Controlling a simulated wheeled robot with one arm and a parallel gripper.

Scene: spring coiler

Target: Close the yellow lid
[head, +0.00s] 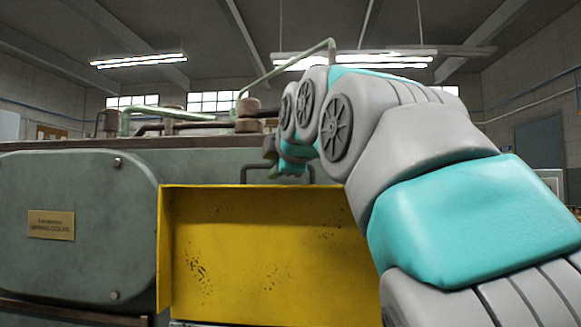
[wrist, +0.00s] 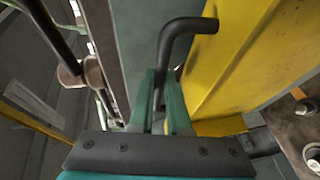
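The yellow lid (head: 265,250) is a worn sheet with dark specks on the front of the green machine, its broad face toward the head camera. A dark bent bar handle (head: 254,166) rises above its top edge. In the wrist view the handle (wrist: 186,24) curves down between my green fingers, beside the yellow lid (wrist: 240,60). My gripper (wrist: 161,76) looks shut on the handle, with a finger on each side of it. In the head view my arm reaches over the lid's upper right and partly hides my gripper and the handle.
The green machine body (head: 80,220) stands left of and behind the lid, with a rounded cover and a brass plate (head: 51,224). Pipes and fittings (head: 170,115) stand on its top. A metal bracket with a bolt (wrist: 300,110) is close on the right in the wrist view.

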